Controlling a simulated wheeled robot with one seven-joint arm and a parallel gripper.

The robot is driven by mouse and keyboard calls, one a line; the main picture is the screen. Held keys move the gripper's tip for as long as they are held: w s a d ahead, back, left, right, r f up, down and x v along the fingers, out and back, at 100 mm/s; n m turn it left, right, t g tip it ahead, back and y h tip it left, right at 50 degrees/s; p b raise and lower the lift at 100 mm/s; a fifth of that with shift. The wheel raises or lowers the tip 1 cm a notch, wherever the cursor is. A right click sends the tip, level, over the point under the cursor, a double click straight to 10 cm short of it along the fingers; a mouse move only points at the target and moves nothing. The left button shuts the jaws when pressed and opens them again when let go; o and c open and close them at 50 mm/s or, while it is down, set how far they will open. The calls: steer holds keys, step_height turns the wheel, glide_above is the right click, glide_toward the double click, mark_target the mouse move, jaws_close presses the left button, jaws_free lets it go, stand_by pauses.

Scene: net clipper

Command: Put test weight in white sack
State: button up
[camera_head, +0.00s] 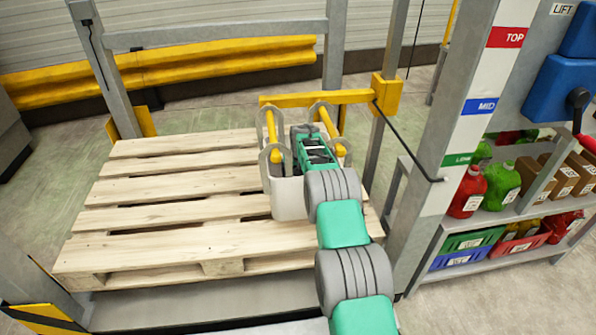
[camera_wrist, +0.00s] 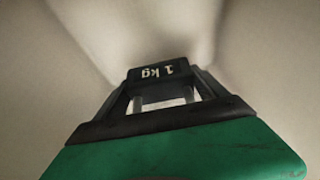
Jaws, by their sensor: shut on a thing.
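The white sack (camera_head: 289,198) hangs by its loops from a yellow bar (camera_head: 330,97) over the right end of the pallet. My gripper (camera_head: 313,150) is at the sack's mouth, pointing down into it; the arm hides part of the sack. Pale sack cloth surrounds the weight in that view. The weight itself is not clear in the head view.
A wooden pallet (camera_head: 170,190) lies under the sack, its left part bare. A grey post with coloured labels (camera_head: 470,130) stands at right. Shelves behind it hold red and green bottles (camera_head: 468,192), boxes and crates. Yellow hooks and loops (camera_head: 272,137) frame the sack's mouth.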

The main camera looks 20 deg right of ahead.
steer(key=shift+w+f+b, duration=0.1)
steer(key=shift+f+b, duration=0.15)
steer(key=shift+b, duration=0.15)
steer(key=shift+f, duration=0.2)
steer(key=o, duration=2)
steer(key=shift+f, duration=0.2)
steer(key=shift+r, duration=0.35)
steer(key=d+p+v, duration=0.1)
steer(key=p+v, duration=0.1)
steer(key=v, duration=1)
steer(key=shift+a+r, duration=0.25)
steer(key=shift+a, duration=0.2)
